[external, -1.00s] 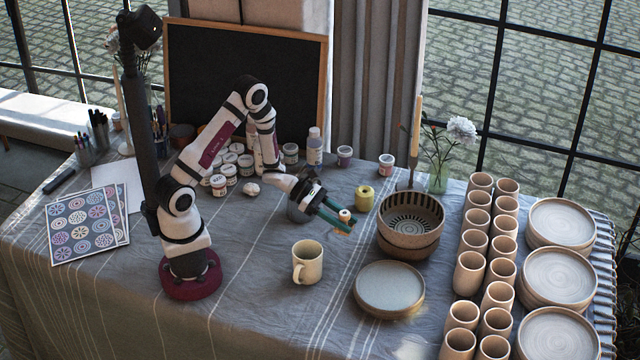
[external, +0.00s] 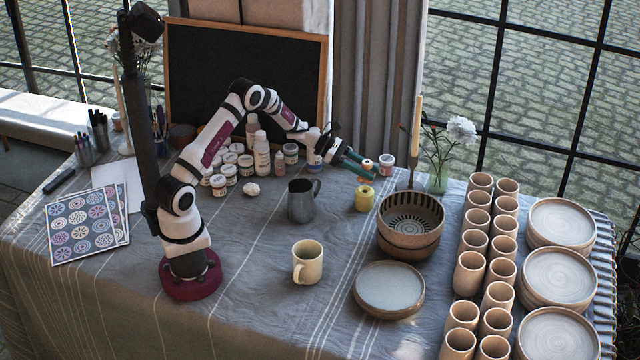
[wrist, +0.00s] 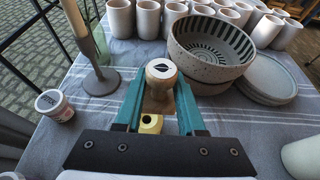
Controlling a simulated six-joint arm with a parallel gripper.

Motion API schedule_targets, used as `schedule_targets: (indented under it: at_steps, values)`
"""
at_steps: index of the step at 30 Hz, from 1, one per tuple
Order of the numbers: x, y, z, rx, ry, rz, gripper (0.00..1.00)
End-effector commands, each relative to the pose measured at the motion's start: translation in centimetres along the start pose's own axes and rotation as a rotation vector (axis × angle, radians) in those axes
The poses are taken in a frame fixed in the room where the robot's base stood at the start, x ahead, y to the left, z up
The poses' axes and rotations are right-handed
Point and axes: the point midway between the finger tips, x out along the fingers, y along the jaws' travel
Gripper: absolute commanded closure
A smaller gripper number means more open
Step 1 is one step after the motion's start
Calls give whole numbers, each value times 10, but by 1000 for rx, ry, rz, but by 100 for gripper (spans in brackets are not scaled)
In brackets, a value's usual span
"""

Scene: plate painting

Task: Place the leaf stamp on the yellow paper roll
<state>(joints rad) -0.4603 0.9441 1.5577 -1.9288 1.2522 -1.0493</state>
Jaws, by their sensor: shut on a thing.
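My gripper (external: 366,172) has its two teal fingers shut on the leaf stamp (external: 367,163). In the wrist view, the stamp (wrist: 161,72) is a small wooden knob shape with a black leaf on its pale round top, upright between the fingers (wrist: 159,98). The yellow paper roll (external: 365,199) stands on the table below the gripper, with a visible gap between them in the external view. In the wrist view, part of the roll (wrist: 150,125) shows between the fingers, below the stamp. The stamp's underside is hidden.
A striped bowl (external: 410,222) stands right of the roll, with a candle holder (external: 411,150) behind it. A paint jar (external: 386,163) stands behind the roll. A grey metal jug (external: 301,202) is to the left, and a cream mug (external: 307,262) is nearer the front.

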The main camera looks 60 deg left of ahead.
Motion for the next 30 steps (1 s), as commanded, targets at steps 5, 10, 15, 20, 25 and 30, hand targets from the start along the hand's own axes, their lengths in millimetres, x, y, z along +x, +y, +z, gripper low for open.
schedule_targets:
  at_steps: [5,10,15,20,25,30]
  values:
    - [3,15,-22,-1,0,-2,100]
    - [14,14,-47,0,0,-2,100]
    - [14,14,-48,2,-1,-1,100]
    - [15,14,-50,1,-1,-1,100]
    - [15,14,-50,2,-1,-1,33]
    - [15,14,-50,2,-1,-1,31]
